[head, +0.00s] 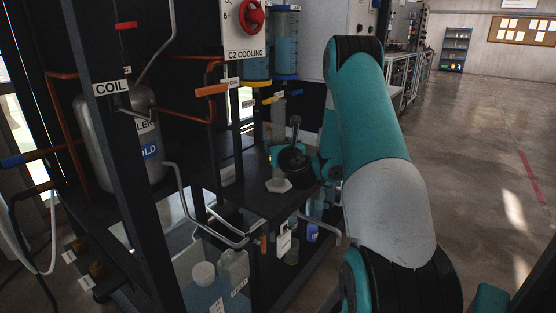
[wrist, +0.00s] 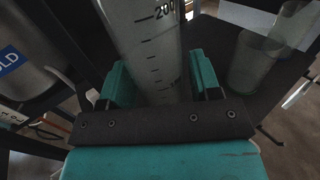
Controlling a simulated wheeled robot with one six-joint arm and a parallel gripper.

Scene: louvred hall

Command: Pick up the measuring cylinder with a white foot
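The measuring cylinder (head: 279,112) is a clear upright tube. Its pale foot (head: 278,185) rests on a dark shelf. In the wrist view the cylinder (wrist: 150,45), with black graduations and a 200 mark, stands between the two teal fingers of my gripper (wrist: 162,80). The fingers lie close along both sides of it, and I cannot tell whether they press on it. In the head view my gripper (head: 280,155) is at the cylinder, partly hidden by my own wrist. The foot is hidden in the wrist view.
Clear glass vessels (wrist: 255,62) stand to the right in the wrist view. A dark rack post (head: 125,150), copper pipes (head: 190,117) and a grey tank (head: 110,150) are on the left. Bottles (head: 234,268) stand below the shelf (head: 245,200). Open floor lies right.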

